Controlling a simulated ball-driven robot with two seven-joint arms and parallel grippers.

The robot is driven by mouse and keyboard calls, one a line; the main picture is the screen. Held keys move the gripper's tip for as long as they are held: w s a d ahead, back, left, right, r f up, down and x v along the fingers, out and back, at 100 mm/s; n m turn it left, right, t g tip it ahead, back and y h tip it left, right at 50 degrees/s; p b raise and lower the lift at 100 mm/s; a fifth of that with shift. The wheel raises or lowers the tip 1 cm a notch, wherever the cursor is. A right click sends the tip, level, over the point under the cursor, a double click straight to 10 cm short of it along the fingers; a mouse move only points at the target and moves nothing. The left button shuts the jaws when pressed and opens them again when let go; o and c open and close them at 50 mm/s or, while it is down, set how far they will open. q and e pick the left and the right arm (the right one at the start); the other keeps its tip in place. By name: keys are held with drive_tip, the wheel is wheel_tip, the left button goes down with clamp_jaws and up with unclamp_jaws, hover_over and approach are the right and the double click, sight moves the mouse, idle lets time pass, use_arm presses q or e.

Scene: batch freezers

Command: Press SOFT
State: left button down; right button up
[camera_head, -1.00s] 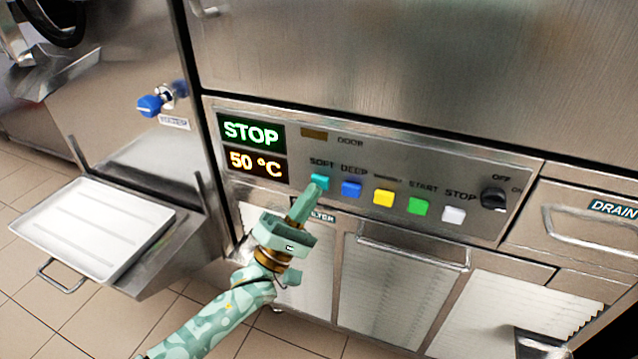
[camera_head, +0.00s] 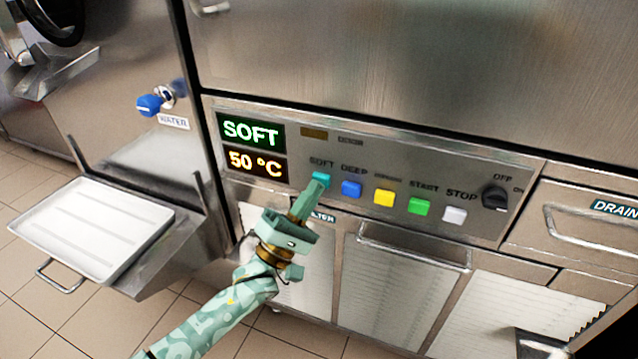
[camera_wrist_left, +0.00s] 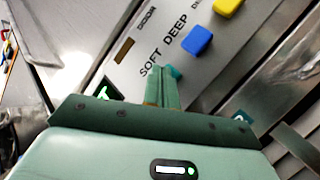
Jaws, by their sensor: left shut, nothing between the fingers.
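The teal SOFT button (camera_head: 320,179) is the leftmost of a row on the steel control panel (camera_head: 400,160). It also shows in the left wrist view (camera_wrist_left: 174,72), partly hidden by the fingertips. My left gripper (camera_head: 318,184) is shut and empty. Its fingertips are at the lower edge of the SOFT button; I cannot tell whether they touch it. The upper display (camera_head: 250,131) reads SOFT in green, and the lower display (camera_head: 256,163) reads 50 °C in orange. My right gripper is out of view.
To the right of SOFT are the blue DEEP button (camera_head: 351,188), a yellow button (camera_head: 384,197), the green START button (camera_head: 419,206), the white STOP button (camera_head: 455,215) and a black OFF/ON knob (camera_head: 494,198). A white tray (camera_head: 92,228) sits at left below a blue WATER tap (camera_head: 150,105).

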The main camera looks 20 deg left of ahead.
use_arm(q)
drive_tip(key=shift+s+r, duration=0.1)
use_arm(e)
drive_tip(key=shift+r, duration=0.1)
use_arm(q)
drive_tip(key=shift+s+p, duration=0.55)
drive_tip(key=shift+s, duration=0.25)
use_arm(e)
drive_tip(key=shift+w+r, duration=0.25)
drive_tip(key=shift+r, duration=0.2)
use_arm(q)
drive_tip(key=s+p, duration=0.2)
drive_tip(key=s, duration=0.3)
drive_tip(key=shift+a, duration=0.15)
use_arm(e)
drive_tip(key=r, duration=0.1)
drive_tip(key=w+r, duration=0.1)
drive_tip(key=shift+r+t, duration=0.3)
